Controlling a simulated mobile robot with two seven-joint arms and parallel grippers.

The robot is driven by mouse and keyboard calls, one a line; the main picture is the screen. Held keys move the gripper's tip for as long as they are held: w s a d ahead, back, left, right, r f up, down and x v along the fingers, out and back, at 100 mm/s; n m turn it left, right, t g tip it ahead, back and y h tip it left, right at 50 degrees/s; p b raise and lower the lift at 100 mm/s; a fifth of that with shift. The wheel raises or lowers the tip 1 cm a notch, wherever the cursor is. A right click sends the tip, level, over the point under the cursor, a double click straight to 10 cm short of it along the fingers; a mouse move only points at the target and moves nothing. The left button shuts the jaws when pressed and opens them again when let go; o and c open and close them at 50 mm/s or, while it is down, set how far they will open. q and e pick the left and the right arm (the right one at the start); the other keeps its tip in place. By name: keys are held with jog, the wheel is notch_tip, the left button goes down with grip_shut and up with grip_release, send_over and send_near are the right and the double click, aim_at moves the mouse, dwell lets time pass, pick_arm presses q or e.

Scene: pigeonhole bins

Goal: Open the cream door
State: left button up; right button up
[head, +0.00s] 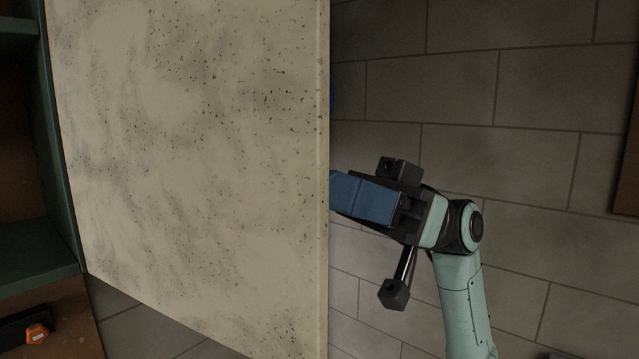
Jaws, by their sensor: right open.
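The cream door (190,150), pale with dark speckles, fills the left and middle of the head view. It stands swung out from the green cabinet frame (62,200), and its free edge is upright near the middle of the picture. My right gripper (342,192) is just right of that edge, with its blue finger part partly hidden behind the door. It is open. I cannot tell whether it touches the door's far side. No handle shows on the visible face. My left gripper is not in view.
Green shelves (35,250) with a dark brown inside stand at the far left. Below is a brown panel (75,310) with a small orange object (37,333) on a black part. Grey floor tiles (540,90) lie clear at right. A dark brown edge (629,160) shows at far right.

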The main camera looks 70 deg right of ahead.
jog(key=v, duration=1.2)
jog(key=shift+w+d+f, duration=0.1)
jog(key=shift+w, duration=0.05)
